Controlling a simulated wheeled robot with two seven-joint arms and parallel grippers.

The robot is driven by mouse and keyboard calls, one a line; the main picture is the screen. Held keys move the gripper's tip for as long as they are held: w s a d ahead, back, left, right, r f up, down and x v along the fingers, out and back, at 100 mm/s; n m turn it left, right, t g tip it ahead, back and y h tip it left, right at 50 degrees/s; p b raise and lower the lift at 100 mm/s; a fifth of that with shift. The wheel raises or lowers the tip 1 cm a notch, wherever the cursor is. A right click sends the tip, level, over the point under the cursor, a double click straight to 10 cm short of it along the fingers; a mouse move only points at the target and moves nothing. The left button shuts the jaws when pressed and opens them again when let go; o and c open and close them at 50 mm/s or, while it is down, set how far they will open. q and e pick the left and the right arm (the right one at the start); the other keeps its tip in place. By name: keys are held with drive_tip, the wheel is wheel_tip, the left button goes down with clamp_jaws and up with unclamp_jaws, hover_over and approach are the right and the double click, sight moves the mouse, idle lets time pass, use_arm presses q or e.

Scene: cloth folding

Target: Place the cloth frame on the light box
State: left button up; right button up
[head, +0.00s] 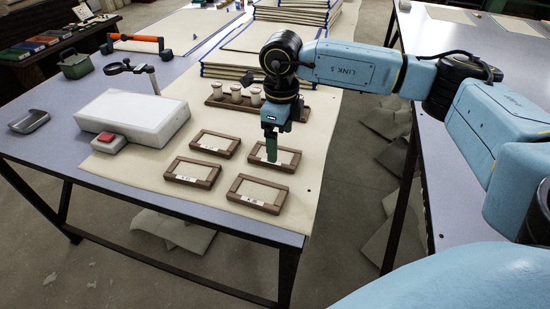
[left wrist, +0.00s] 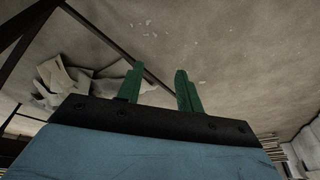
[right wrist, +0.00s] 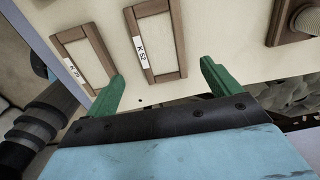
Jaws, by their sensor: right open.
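Several wooden cloth frames with pale cloth and white labels lie flat on the beige mat in the head view: one at back left (head: 215,143), one at front left (head: 192,172), one at front right (head: 258,193) and one at back right (head: 287,158). The white light box (head: 135,115) stands left of them. My right gripper (head: 271,157) points down over the back-right frame, partly hiding it. In the right wrist view its open fingers (right wrist: 162,69) point toward a frame labelled K 52 (right wrist: 154,42); contact is unclear. My left gripper (left wrist: 159,69) is open and empty above the floor.
A small block with a red button (head: 108,140) sits before the light box. A wooden rack with white spools (head: 235,96) stands behind the frames. A magnifier (head: 120,67), a metal tray (head: 29,121) and stacked blue-edged sheets (head: 235,72) are around.

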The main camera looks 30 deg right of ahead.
sight(279, 155)
drive_tip(key=shift+f, duration=0.4)
drive_tip(key=shift+w+f+b, duration=0.1)
drive_tip(key=shift+f+b, duration=0.3)
drive_tip(key=shift+f, duration=0.1)
wheel_tip(279, 155, down, 3)
drive_tip(key=shift+w+r+b, duration=0.1)
drive_tip(key=shift+w+b, duration=0.05)
drive_tip(key=shift+b, duration=0.45)
drive_tip(key=shift+f, duration=0.2)
use_arm(q)
drive_tip(key=w+d+r+t+h, duration=0.1)
drive_tip(key=w+d+r+t, duration=0.1)
drive_tip(key=w+r+t, duration=0.2)
drive_tip(key=shift+w+d, duration=0.4)
drive_tip(key=shift+w, duration=0.4)
use_arm(e)
drive_tip(key=c, duration=1.1)
drive_tip(key=shift+r, duration=0.1)
drive_tip(key=shift+c, duration=0.2)
